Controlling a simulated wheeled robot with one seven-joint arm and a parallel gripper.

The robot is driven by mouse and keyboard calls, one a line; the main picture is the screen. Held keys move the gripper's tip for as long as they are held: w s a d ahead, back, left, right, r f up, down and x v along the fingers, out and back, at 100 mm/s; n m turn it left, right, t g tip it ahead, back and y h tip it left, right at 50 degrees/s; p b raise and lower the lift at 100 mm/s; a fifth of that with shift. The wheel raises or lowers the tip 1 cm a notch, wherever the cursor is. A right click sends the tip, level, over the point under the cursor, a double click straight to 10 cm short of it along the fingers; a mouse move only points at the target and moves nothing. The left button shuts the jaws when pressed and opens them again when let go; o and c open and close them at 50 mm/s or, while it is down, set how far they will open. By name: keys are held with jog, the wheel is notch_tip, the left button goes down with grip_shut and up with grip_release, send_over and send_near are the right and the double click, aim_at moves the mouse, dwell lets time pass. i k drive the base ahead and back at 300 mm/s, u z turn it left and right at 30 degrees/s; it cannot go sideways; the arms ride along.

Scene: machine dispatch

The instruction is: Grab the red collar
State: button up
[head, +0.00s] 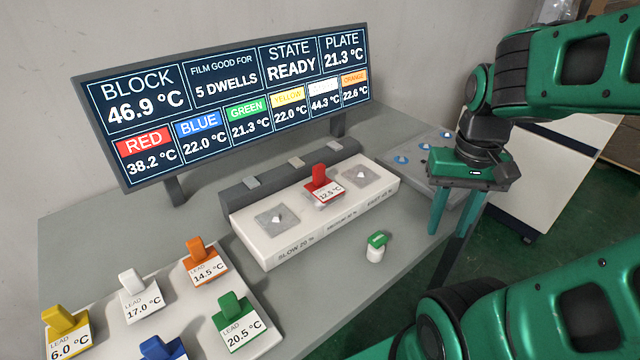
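The red collar (319,177) stands upright on the middle pad of the white block, between two bare grey pads. Its white label reads 12.5 °C. My gripper (454,222) points down at the right, to the right of the white block and apart from the red collar. Its two green fingers are spread, with nothing visible between them.
The white block (285,254) has bare pads left and right. A tray (190,318) at front left holds yellow, white, orange, green and blue collars. A small green-capped vial (376,247) stands before the block. A display (225,90) stands behind. A grey plate (420,181) lies at right.

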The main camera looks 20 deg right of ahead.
aim_at(321, 189)
jog(key=z, duration=0.5)
jog(key=k, duration=0.65)
jog(key=z, duration=0.65)
